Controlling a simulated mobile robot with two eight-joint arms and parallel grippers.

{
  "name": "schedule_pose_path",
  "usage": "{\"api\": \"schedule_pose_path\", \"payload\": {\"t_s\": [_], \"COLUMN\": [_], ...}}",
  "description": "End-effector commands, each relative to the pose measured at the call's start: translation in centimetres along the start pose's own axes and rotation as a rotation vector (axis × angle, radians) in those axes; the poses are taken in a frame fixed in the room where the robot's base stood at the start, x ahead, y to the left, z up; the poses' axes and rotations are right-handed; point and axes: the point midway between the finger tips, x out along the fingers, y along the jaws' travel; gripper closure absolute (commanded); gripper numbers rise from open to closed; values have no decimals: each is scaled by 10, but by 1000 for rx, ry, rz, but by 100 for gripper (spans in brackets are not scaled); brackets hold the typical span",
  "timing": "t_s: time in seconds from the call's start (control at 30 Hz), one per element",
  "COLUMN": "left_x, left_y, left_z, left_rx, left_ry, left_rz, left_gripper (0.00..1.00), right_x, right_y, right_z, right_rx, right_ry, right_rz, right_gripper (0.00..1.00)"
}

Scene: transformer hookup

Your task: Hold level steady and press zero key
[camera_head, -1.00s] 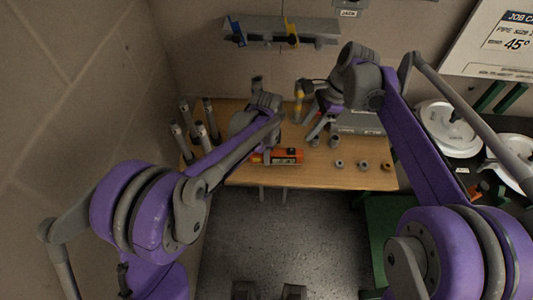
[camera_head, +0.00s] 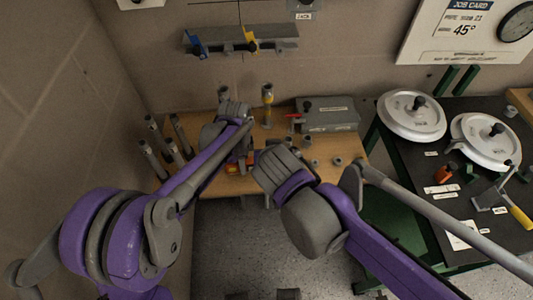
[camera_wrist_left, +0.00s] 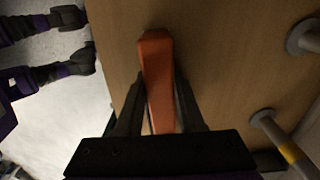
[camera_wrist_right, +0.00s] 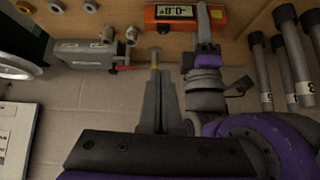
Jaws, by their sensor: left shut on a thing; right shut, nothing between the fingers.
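The orange level (camera_wrist_left: 157,85) lies on the wooden bench top, between the fingers of my left gripper (camera_wrist_left: 160,110), which is shut on it. In the head view only a bit of the level (camera_head: 238,168) shows behind my arms. The right wrist view shows the level's display side (camera_wrist_right: 180,14), with dark digits on a pale screen; I cannot make out the zero key. My right gripper (camera_wrist_right: 157,72) is shut and empty, apart from the level, with its fingertips below the level in that picture. My right arm hides its fingers in the head view.
Several grey pipes (camera_head: 160,150) stand at the bench's left. A yellow-banded upright tool (camera_head: 267,105) stands at the back.

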Motion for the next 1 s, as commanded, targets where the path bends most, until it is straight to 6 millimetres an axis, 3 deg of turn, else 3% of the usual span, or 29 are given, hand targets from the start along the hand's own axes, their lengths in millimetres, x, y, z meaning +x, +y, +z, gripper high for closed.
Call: {"api": "schedule_pose_path", "payload": {"t_s": [0.57, 1.0], "left_x": [0, 0], "left_y": [0, 0], "left_z": [0, 0], "left_rx": [0, 0], "left_ry": [0, 0], "left_rz": [0, 0], "left_gripper": [100, 100], "right_x": [2, 76], "right_y": [-3, -3], "right_z": [0, -2], "right_rx": [-53, -51], "right_ry": [33, 32], "right_rz": [-10, -10], "right_gripper": [100, 100]}}
